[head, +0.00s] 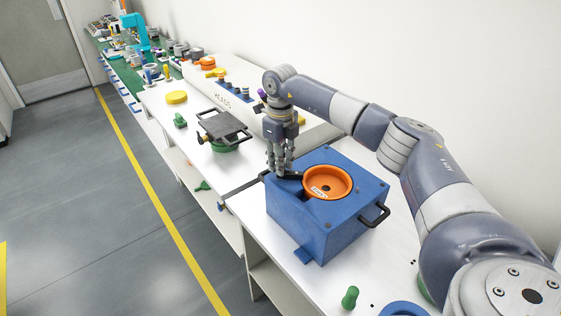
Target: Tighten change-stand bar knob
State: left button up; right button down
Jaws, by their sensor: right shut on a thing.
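A blue box-shaped stand (300,222) with an orange ring (345,185) in its top sits on the white bench. A short black bar (291,174) lies at the stand's top left corner, beside the ring. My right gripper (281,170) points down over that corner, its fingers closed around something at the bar. The fingers hide most of what they hold, so the knob cannot be made out clearly. My left gripper is not in view.
Black handles stick out from the stand, one at the right (375,215). A green knob-like piece (350,297) stands on the bench in front. A dark plate on a green base (222,125) and a yellow disc (176,97) are farther left. A wall runs behind.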

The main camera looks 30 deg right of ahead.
jog(key=shift+w+r+m, duration=0.1)
jog(key=shift+r+m, duration=0.1)
jog(key=shift+m, duration=0.9)
jog(key=c, duration=1.3)
grip_release()
jog(key=shift+c, duration=0.2)
notch_tip(320, 180, up, 12)
